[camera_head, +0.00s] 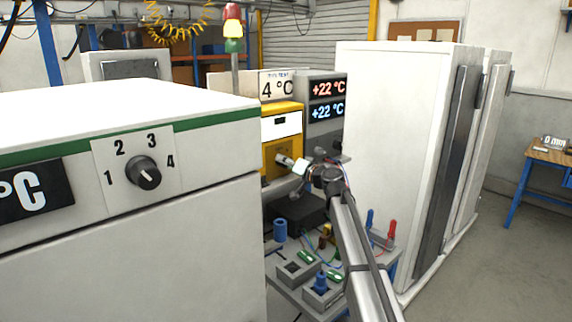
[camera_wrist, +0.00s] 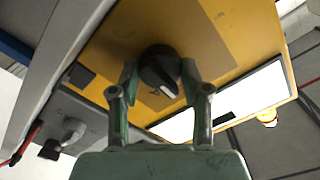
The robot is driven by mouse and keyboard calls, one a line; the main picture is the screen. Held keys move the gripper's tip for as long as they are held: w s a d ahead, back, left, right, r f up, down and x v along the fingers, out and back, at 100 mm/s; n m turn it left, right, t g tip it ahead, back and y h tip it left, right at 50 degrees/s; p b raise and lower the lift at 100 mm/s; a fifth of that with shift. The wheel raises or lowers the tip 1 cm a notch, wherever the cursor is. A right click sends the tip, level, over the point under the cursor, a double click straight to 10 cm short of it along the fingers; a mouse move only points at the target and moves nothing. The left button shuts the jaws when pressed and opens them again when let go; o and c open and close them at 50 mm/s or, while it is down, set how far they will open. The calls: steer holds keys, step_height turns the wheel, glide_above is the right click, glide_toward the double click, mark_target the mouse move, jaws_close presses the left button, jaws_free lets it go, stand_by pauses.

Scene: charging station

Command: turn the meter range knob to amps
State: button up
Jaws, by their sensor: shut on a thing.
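The meter is a yellow box (camera_head: 281,114) standing on the bench, with a white display panel at its upper front. Its range knob (camera_wrist: 159,72) is a round black knob with a white pointer mark, on the yellow front face in the wrist view. My gripper (camera_wrist: 159,79) has one finger on each side of the knob and is shut on it. In the head view my gripper (camera_head: 292,164) reaches the meter's lower front, and it and the wrist hide the knob there. The range markings are not readable.
A white cabinet with a 1-to-4 dial (camera_head: 143,173) fills the left foreground. A grey unit showing +22 °C (camera_head: 327,99) stands right of the meter. Tall white cabinets (camera_head: 395,130) stand further right. Blue and green fittings (camera_head: 300,270) crowd the bench below my arm.

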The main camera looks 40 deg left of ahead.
steer(key=m+b, duration=0.2)
steer(key=m, duration=0.2)
steer(key=shift+b, duration=0.3)
steer(key=m, duration=0.5)
steer(key=shift+m+b, duration=0.3)
steer(key=o, duration=1.1)
steer(key=shift+o, duration=0.2)
steer(key=shift+d, duration=0.1)
steer(key=s+d, duration=0.1)
steer(key=d, duration=1)
steer(key=shift+s+d, duration=0.3)
steer(key=shift+d, duration=0.05)
